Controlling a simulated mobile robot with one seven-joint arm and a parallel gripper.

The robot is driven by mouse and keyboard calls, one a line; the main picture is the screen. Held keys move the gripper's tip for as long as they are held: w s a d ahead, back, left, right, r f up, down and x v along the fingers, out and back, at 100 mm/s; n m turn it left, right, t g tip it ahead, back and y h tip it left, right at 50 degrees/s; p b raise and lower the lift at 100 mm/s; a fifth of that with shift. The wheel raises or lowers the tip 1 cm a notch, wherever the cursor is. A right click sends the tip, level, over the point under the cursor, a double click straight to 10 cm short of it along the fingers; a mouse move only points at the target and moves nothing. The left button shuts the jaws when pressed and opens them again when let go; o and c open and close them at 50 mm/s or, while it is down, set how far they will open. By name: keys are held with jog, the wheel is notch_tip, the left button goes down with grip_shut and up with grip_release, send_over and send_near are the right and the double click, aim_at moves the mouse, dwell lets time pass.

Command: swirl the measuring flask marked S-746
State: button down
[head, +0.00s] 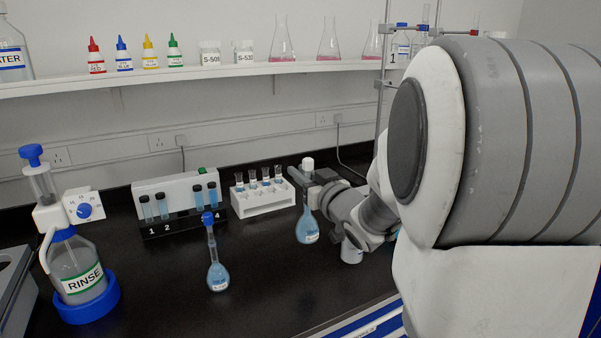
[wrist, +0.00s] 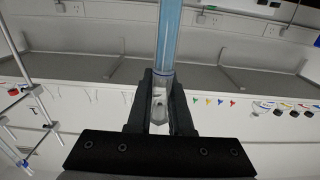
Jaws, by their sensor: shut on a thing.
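My gripper (head: 305,183) is shut on the neck of a measuring flask (head: 307,228) with a round bulb of light blue liquid and a white label too small to read. The flask hangs bulb down, about upright; I cannot tell whether it clears the bench. In the wrist view the fingers (wrist: 161,100) close around its clear neck, and a blue part of it (wrist: 168,40) stretches up beyond them. A second measuring flask (head: 217,277), with blue liquid and a blue stopper, stands on the bench to the left. Its label is not readable either.
A white rack of vials (head: 262,202) stands just left of the held flask. A device with several tubes (head: 180,205) and a RINSE bottle (head: 80,270) stand farther left. The black bench (head: 265,300) is clear in front.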

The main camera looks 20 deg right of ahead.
jog(key=shift+s+d, duration=0.2)
jog(key=shift+s, duration=0.45)
jog(key=w+d+p, duration=0.2)
jog(key=d, duration=0.4)
jog(key=a, duration=0.6)
jog(key=shift+s+a+b, duration=0.2)
jog(key=shift+s+b, duration=0.1)
jog(key=shift+s, duration=0.05)
